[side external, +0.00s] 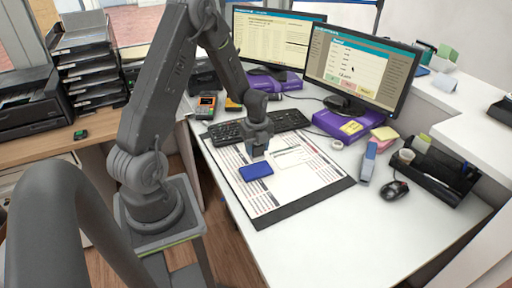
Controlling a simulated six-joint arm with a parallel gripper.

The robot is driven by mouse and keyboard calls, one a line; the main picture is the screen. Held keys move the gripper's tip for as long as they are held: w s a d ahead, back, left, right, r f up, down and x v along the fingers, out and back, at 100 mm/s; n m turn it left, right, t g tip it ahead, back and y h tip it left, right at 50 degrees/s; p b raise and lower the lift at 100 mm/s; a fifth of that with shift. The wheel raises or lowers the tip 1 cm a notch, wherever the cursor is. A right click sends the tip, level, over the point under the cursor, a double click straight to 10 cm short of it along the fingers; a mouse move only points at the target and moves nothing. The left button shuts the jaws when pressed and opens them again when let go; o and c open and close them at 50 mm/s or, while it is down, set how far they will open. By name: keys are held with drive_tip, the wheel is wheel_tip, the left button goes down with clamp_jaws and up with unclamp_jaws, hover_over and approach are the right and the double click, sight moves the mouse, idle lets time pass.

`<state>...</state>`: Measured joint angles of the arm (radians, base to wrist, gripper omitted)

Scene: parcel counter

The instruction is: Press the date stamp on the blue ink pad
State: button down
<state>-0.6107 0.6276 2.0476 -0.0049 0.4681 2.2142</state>
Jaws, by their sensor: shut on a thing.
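The blue ink pad (256,171) lies flat on the papers on the dark desk mat, left of the desk's middle. My gripper (259,150) points down just behind and above the pad. It is shut on the date stamp, which is small and grey here and hard to tell apart from the fingers. The held stamp appears apart from the pad, though the exact gap cannot be told from this angle.
A keyboard (290,119) and two monitors (360,65) stand behind the mat. A blue-and-grey desk tool (368,162), a mouse (394,190) and a black organiser (440,172) are at the right. The white desk front (400,235) is clear.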

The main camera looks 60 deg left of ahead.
sight(257, 159)
drive_tip(key=shift+f, duration=2.65)
drive_tip(key=shift+f, duration=0.25)
drive_tip(key=shift+r, duration=3.05)
